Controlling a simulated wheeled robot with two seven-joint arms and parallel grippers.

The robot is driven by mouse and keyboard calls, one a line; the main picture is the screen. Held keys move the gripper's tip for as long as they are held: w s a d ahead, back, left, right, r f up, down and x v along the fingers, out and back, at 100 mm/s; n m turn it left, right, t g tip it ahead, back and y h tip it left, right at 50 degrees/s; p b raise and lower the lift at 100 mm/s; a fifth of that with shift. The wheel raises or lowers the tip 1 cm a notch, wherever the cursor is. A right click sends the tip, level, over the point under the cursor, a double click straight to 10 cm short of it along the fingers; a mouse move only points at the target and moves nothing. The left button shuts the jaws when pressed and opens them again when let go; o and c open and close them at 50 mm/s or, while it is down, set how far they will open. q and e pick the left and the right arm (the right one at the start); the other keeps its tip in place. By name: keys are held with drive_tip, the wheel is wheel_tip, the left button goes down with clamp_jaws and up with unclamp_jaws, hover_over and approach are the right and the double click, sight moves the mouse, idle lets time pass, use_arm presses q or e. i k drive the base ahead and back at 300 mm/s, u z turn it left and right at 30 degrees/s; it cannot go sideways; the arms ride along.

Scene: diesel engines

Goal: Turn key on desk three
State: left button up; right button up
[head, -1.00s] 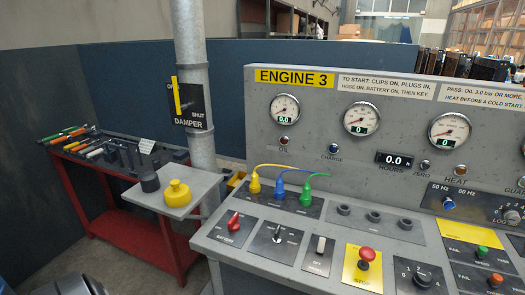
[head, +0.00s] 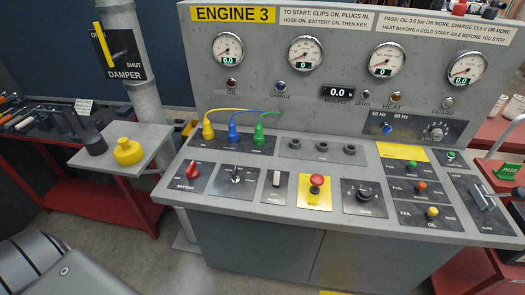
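The engine three desk (head: 235,205) stands in front of me, with a yellow ENGINE 3 label (head: 233,14) on its upright panel. A small dark and silver switch (head: 236,175) on the sloped top looks like the key; its lettering is too small to read. The red battery switch (head: 192,170) is to its left and a white rocker switch (head: 277,178) to its right. Yellow, blue and green plugs (head: 232,131) sit in sockets behind it. Neither gripper shows; only grey parts of my own body show at the lower left.
A red stop button (head: 316,180) on a yellow plate and a black rotary knob (head: 364,194) lie further right. A side shelf (head: 150,140) carries a yellow cap (head: 127,151). A damper pipe (head: 135,70) rises behind it. A red tool bench (head: 130,205) stands left.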

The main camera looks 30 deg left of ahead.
sight(235, 179)
drive_tip(key=z, duration=2.2)
drive_tip(key=i, duration=0.9)
drive_tip(key=u, duration=2.65)
